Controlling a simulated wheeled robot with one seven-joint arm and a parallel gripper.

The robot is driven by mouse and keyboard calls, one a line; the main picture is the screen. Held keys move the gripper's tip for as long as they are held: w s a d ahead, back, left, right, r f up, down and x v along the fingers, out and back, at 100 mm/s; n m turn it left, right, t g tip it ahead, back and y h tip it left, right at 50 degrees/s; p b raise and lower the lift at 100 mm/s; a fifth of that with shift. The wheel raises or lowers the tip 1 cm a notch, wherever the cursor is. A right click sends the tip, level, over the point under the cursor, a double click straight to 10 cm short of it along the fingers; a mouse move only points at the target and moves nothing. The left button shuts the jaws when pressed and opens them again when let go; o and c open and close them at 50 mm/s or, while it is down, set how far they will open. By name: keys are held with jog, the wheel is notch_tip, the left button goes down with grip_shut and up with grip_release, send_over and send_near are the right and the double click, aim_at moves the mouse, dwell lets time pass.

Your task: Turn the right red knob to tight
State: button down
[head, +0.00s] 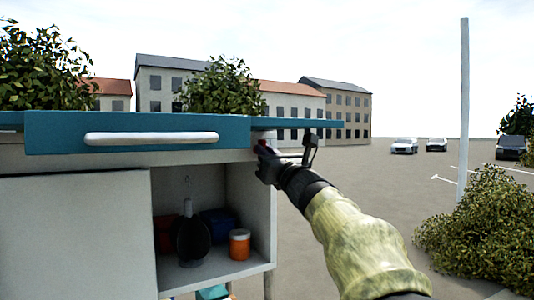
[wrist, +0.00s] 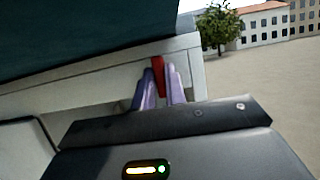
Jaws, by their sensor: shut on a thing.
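The red knob (wrist: 158,75) shows in the wrist view as a narrow upright red piece at the right end of the pale cabinet rail. My gripper (wrist: 159,88) is shut on it, with one purple finger on each side. In the head view my gripper (head: 265,150) is at the right front corner of the cabinet, just under the teal top. There the knob is mostly hidden by the gripper, and its marking or turn angle cannot be read. No second red knob can be made out.
A teal drawer front with a white handle (head: 152,138) juts out left of my gripper. Below it, an open shelf (head: 225,270) holds an orange jar (head: 240,243), a dark round item and red and blue things. Open ground lies to the right, with a bush (head: 475,235) and a pole (head: 464,110).

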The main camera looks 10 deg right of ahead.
jog(key=shift+f+m+b, duration=0.1)
jog(key=shift+m+b, duration=0.4)
jog(key=shift+a+r+m+g+h+b, duration=0.1)
jog(key=shift+m+h+b, duration=0.35)
jog(key=shift+m+h, duration=1.25)
jog(key=shift+d+r+m+g+h+b, duration=0.1)
jog(key=shift+m+h+b, duration=0.5)
jog(key=shift+m, duration=2.15)
jog(key=shift+a+m+g+h+b, duration=0.1)
jog(key=shift+m+h+b, duration=0.25)
jog(key=shift+m+h, duration=1.4)
jog(key=shift+m+y, duration=0.55)
jog(key=shift+m, duration=0.15)
jog(key=c, duration=1.4)
grip_release()
jog(key=shift+c, duration=0.2)
jog(key=shift+s+f, duration=0.1)
